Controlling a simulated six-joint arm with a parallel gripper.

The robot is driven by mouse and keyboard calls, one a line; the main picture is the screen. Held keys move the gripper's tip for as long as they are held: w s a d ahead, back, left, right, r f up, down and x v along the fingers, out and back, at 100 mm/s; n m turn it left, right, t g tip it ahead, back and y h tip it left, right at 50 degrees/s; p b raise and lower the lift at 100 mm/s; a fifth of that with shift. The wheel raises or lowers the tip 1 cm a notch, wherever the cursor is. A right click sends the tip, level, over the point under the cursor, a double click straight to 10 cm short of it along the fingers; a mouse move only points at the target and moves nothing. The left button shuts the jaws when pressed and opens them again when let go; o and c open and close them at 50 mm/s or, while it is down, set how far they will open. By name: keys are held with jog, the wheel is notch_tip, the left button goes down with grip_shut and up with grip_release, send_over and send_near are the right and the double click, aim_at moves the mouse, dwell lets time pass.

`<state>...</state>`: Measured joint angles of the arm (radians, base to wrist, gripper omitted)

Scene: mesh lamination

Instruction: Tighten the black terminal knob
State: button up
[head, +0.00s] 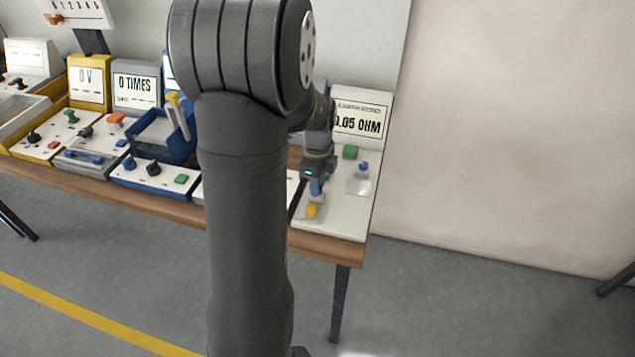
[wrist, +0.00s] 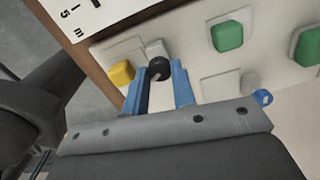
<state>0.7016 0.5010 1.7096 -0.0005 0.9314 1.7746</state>
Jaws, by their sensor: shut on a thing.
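The black terminal knob (wrist: 160,68) sits between the two blue fingers of my gripper (wrist: 160,66) in the wrist view. The fingers are closed on its sides. A grey round post (wrist: 156,48) shows right beside the knob, on a pale plate. In the head view my gripper (head: 317,187) is low over the white panel at the right end of the bench. The black knob is hidden there behind the gripper.
A yellow block (wrist: 121,73) is close to the left finger. Green buttons (wrist: 228,36) and a blue knob (wrist: 263,97) are to the right. The earth bond display (head: 358,122) reads 0.05 OHM. Other stations and a blue bin (head: 160,137) stand left along the bench.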

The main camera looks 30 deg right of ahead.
jog(key=o, duration=1)
jog(key=shift+r, duration=0.15)
notch_tip(320, 180, up, 17)
notch_tip(320, 180, down, 17)
jog(key=shift+f, duration=0.2)
dwell(0.6)
jog(key=shift+r, duration=0.15)
